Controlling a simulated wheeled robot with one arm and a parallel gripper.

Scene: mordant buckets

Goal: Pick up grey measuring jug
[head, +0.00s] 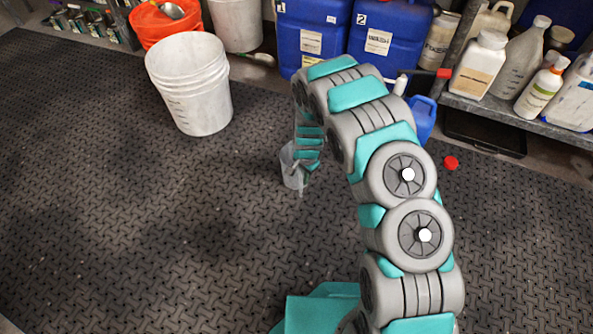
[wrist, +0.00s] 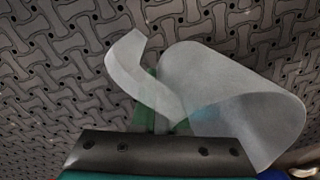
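The grey measuring jug (head: 290,176) is a small, slightly see-through vessel near the middle of the head view, over the dark floor mat. I cannot tell if its base touches the mat. My gripper (head: 308,166) reaches down at the jug's right side and partly covers it. In the wrist view the jug's body (wrist: 225,95) fills the right of centre, with its curved handle (wrist: 130,70) to the left. Greenish finger parts (wrist: 158,110) show at the handle, between it and the body. The fingertips are partly hidden, so their grip on the handle is unclear.
A white bucket (head: 190,90) stands on the mat behind and left, with an orange bucket (head: 150,22) beyond. Blue canisters (head: 312,32) stand at the back. A shelf (head: 530,118) with bottles is at right. A red cap (head: 451,162) lies right of my arm. The left floor is clear.

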